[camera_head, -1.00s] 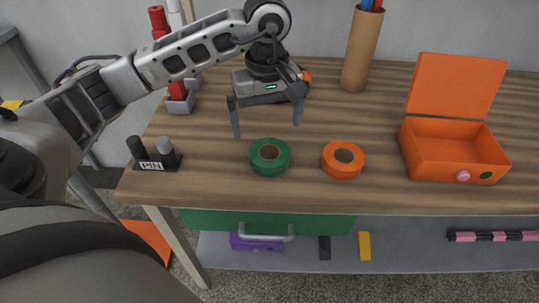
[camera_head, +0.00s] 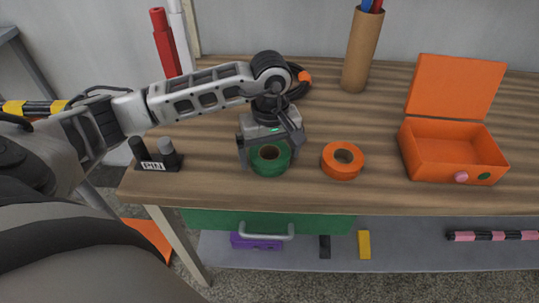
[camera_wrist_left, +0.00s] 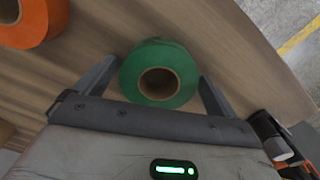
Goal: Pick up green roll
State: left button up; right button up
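The green roll (camera_head: 270,161) lies flat on the wooden table near its front edge. It also shows in the left wrist view (camera_wrist_left: 158,72), with its dark centre hole facing up. My left gripper (camera_head: 268,160) is lowered over the roll with its fingers spread on either side. In the left wrist view the fingers (camera_wrist_left: 155,85) stand apart, with small gaps to the roll. Whether the fingertips reach the table is hard to tell. My right gripper is not in view.
An orange roll (camera_head: 343,160) lies just right of the green one. An open orange box (camera_head: 452,152) stands at the right. A pin holder (camera_head: 156,155) stands at the left edge. A brown pen tube (camera_head: 362,50) stands at the back.

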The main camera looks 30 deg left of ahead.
pick_arm(q)
jog(key=c, duration=0.8)
jog(key=shift+r, duration=0.2)
